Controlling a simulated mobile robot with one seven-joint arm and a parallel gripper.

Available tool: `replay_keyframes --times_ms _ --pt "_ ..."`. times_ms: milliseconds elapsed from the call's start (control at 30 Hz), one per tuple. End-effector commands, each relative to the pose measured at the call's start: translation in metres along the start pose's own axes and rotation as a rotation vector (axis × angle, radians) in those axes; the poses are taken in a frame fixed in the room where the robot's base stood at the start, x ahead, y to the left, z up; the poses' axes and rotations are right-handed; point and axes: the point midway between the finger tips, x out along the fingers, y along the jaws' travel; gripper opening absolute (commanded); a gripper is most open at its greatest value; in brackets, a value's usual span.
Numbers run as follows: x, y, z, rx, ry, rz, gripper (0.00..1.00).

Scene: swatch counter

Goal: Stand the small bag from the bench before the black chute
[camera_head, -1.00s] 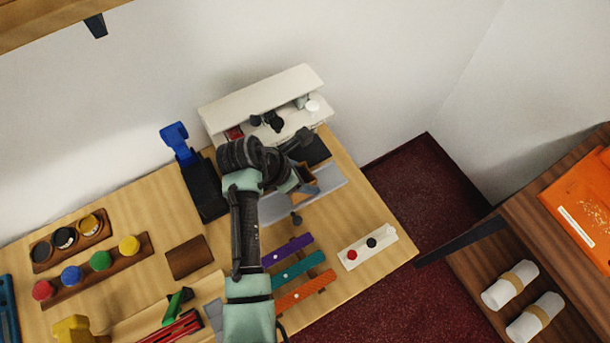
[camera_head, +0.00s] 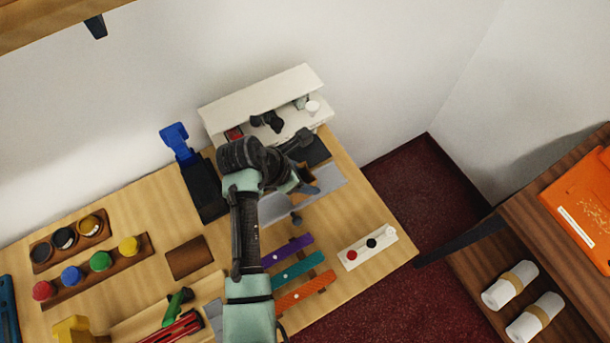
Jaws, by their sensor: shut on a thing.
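My gripper (camera_head: 305,183) is over the grey tray (camera_head: 331,180) in front of the white unit. It is shut on a small brown thing (camera_head: 307,172), which I take to be the small bag. My gripper and wrist hide most of it, and I cannot tell whether it touches the tray. The white unit (camera_head: 262,93) stands at the back of the bench (camera_head: 150,205). A black part on its front (camera_head: 274,122) looks like the black chute, just beyond my wrist. A red part and a white part are on the same front.
A blue-topped black stand (camera_head: 204,190) is left of my wrist. Purple, teal and orange bars (camera_head: 297,270) lie in front, beside a white block with knobs (camera_head: 367,247). Coloured jars (camera_head: 100,261) stand at left. A wooden shelf with white rolls (camera_head: 510,286) is at right.

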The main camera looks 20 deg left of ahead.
Motion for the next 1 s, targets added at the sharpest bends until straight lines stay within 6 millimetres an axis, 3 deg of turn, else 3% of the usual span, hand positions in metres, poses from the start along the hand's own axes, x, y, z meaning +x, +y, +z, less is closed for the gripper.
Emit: replay_keyframes --times_ms 967,1000 --pt "0.011 0.000 -0.006 0.001 0.000 -0.001 0.10" --pt "0.011 0.000 -0.006 0.001 0.000 -0.001 0.63"
